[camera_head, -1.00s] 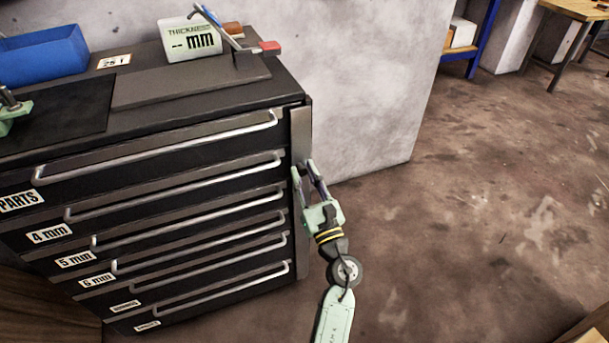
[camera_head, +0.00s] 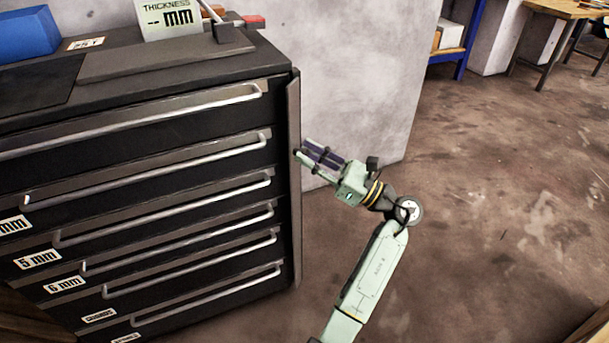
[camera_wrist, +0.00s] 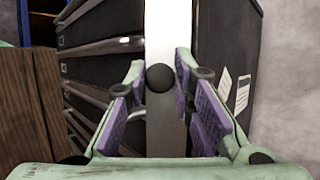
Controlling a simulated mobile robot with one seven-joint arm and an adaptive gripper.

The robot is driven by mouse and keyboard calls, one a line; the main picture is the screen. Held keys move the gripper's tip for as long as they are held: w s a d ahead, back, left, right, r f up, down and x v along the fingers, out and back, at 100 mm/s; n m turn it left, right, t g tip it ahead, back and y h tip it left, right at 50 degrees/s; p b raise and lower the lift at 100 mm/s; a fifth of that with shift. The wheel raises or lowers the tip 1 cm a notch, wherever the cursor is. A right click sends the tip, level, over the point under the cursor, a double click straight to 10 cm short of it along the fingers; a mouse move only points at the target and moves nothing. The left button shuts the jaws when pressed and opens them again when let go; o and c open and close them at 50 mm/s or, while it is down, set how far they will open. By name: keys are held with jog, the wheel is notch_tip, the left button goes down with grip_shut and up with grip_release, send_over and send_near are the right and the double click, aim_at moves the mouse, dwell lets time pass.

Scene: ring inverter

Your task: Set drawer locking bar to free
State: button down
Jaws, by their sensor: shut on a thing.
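The drawer locking bar (camera_head: 294,190) is a tall grey upright strip along the right front edge of the black drawer cabinet (camera_head: 150,215). In the head view it shows nearly edge-on. My gripper (camera_head: 305,150) is at the bar's upper half, reaching in from the right. In the wrist view the bar (camera_wrist: 167,125) runs between my purple-padded fingers (camera_wrist: 163,112), with a round black knob (camera_wrist: 159,78) in front of it. The gripper is shut on the bar. The exact contact of each pad is hard to see.
Several drawers with long silver handles (camera_head: 150,185) fill the cabinet front, left of the bar. A thickness gauge (camera_head: 168,18) and a blue bin (camera_head: 25,35) stand on top. A pale wall panel (camera_head: 350,60) is behind. The floor (camera_head: 490,200) at right is open.

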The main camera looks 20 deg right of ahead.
jog(key=d+n+g+y+b, duration=0.1)
jog(key=n+g+y+b, duration=0.1)
jog(key=g+b, duration=0.3)
jog(key=w+d+n+g+y+b, duration=0.1)
jog(key=n+g+b, duration=0.3)
jog(key=b, duration=0.6)
jog(key=w+d+n+g+y+b, duration=0.1)
jog(key=n+g+y+b, duration=0.2)
jog(key=g+b, duration=0.4)
jog(key=shift+w+d+f+b, duration=0.15)
jog(key=shift+b, duration=0.25)
jog(key=shift+w+r+g+b, duration=0.1)
jog(key=shift+r+g+b, duration=0.1)
jog(key=shift+g+b, duration=0.3)
jog(key=c, duration=1.4)
grip_release()
